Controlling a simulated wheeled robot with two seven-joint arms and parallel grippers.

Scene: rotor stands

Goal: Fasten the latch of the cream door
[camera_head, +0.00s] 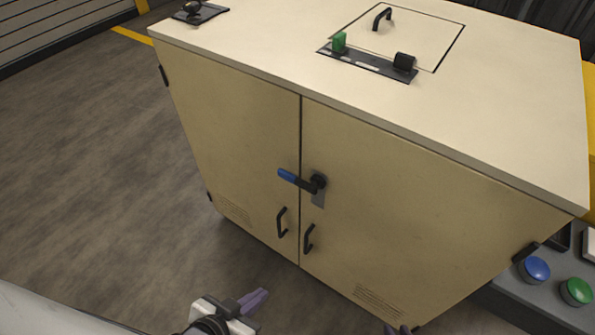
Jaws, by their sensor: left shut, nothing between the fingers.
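The cream cabinet has two closed doors, a left door (235,135) and a right door (400,200), meeting at a vertical seam. The latch (317,185) sits on a grey plate on the right door near the seam. Its lever with a blue grip (288,175) points left and slightly up, across the seam in front of the left door. My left gripper (256,298) is shut and empty, low in front of the cabinet, apart from the latch. Only dark tips of my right gripper (397,330) show at the bottom edge; its opening is unclear.
Two black pull handles, left (282,222) and right (308,239), stick out below the latch. The cabinet top carries a hatch (405,35) and a green switch (339,42). A button panel with blue (535,269) and green buttons stands at right. Floor at left is clear.

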